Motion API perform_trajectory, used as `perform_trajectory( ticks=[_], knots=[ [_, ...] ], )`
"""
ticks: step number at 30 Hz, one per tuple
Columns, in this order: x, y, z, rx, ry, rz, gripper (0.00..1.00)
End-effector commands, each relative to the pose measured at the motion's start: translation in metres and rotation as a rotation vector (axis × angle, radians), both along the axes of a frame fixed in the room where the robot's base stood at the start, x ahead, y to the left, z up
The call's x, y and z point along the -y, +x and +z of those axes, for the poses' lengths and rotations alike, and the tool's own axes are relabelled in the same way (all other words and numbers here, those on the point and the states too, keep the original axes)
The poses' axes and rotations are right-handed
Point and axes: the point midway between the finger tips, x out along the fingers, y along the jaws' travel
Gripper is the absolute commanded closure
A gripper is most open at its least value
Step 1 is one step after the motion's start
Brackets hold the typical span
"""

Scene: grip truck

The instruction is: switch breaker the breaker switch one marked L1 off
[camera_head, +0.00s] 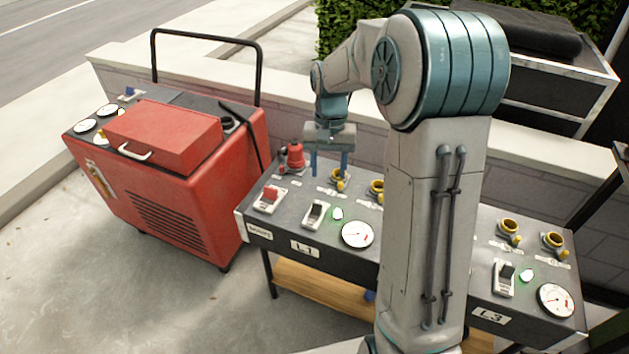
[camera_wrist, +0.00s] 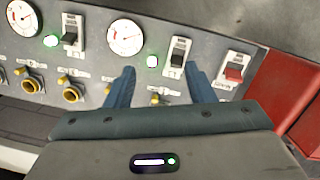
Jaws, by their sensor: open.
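The L1 breaker switch (camera_head: 316,213) is a black rocker on a white plate on the dark panel, above the L1 label (camera_head: 305,248). A green lamp (camera_head: 337,213) glows beside it. In the wrist view the switch (camera_wrist: 179,52) lies just beyond the fingertips, nearer the right finger, and its lamp (camera_wrist: 152,61) is also lit green. My gripper (camera_head: 329,172) points down over the back part of the panel, behind the switch. In the wrist view my gripper (camera_wrist: 160,71) is open with nothing between its blue fingers. No contact with the switch shows.
A red switch (camera_head: 270,197) sits beside L1, and a round gauge (camera_head: 357,234) on its other side. A red machine (camera_head: 190,210) stands left of the panel. My arm hides the panel's middle.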

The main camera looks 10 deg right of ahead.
Motion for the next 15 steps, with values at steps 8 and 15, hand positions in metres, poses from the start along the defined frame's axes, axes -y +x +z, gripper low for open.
perform_trajectory(
  ticks=[8, 15],
  knots=[
    [0.01, 0.07, -0.02, -0.122, 0.065, -0.154, 0.51],
    [0.018, 0.101, -0.049, -0.197, 0.111, -0.266, 0.51]
  ],
)
